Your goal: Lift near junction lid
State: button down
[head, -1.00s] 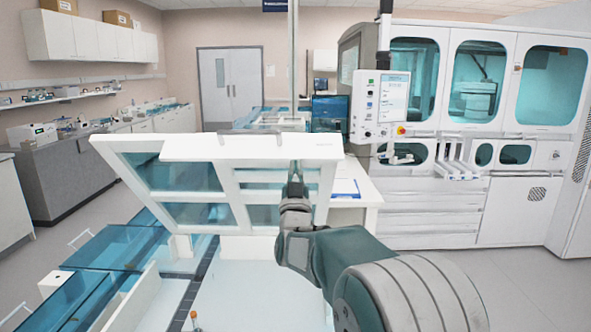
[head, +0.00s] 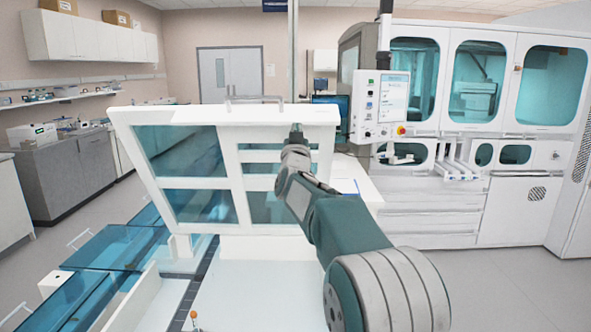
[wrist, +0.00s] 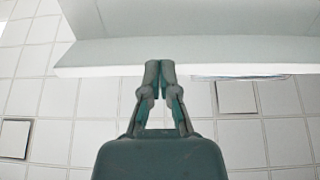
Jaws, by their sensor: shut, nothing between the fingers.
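The near junction lid (head: 225,116) is a white frame with blue-tinted panes and a grey bar handle along its top edge. It stands raised and steeply tilted over the white junction. My gripper (head: 296,130) is at the lid's upper right, just under the top rail. In the wrist view my gripper (wrist: 160,66) has its fingertips together with nothing between them. The tips are at the edge of the lid's white rail (wrist: 190,52) and seem to touch it; exact contact cannot be told.
A blue-covered track (head: 115,245) runs along the left. A white instrument with a screen (head: 379,105) stands at the right. A small orange-topped tube (head: 194,319) stands on the white surface at the bottom. Open floor (head: 480,290) lies at the lower right.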

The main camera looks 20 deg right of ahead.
aim_at(296, 120)
jog(key=shift+g+y, duration=0.3)
jog(key=shift+w+d+r, duration=0.25)
jog(key=shift+w+r, duration=0.55)
jog(key=shift+w, duration=0.2)
jog(key=shift+w+d+r, duration=0.25)
jog(key=shift+w+r, duration=0.5)
jog(key=shift+w, duration=0.2)
jog(key=shift+f, duration=0.1)
